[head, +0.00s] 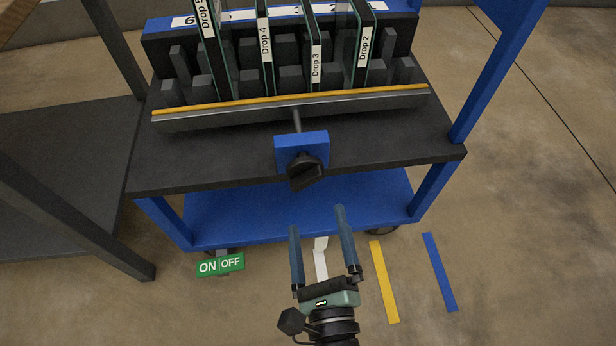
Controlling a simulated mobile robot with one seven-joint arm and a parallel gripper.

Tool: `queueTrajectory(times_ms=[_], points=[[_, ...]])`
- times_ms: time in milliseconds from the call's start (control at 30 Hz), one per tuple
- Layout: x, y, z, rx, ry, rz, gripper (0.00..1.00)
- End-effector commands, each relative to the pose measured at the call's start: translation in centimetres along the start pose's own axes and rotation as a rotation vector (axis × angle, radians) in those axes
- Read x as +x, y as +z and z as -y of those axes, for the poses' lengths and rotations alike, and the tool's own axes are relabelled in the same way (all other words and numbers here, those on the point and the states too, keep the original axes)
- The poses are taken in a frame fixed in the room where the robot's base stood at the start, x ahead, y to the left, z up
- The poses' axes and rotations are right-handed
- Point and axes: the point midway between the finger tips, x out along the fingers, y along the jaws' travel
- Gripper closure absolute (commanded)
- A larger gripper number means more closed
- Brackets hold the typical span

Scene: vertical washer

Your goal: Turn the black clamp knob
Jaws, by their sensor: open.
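The black clamp knob (306,170) sits on the front of a blue block (290,146) at the front edge of the cart's dark top (205,160). Its grip looks tilted, running from upper right to lower left. A thin rod (297,119) runs from the block back to a grey bar with a yellow strip (290,107). My gripper (317,222) is in front of and below the knob in the picture, apart from it. Its two blue-grey fingers are spread and point toward the cart, with nothing between them.
A blue lower shelf (290,207) and blue right post (432,192) frame the cart. A green ON/OFF sign (221,265) is at lower left. A dark table (60,180) stands left.

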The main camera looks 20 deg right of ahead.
Motion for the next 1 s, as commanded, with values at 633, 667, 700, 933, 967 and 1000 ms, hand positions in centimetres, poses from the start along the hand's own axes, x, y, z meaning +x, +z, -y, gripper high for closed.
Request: queueTrajectory(times_ms=[633,667,700,933,967,1000], points=[[9.4,0.0,-0.1,-0.001,-0.001,0.002,0.00],[9.6,0.0,-0.1,-0.002,-0.001,0.002,0.00],[9.8,0.0,-0.1,-0.003,0.000,0.001,0.00],[10.1,0.0,-0.1,-0.003,0.002,0.000,0.00],[10.1,0.0,-0.1,-0.003,0.002,0.000,0.00],[10.1,0.0,-0.1,-0.003,0.002,0.000,0.00]])
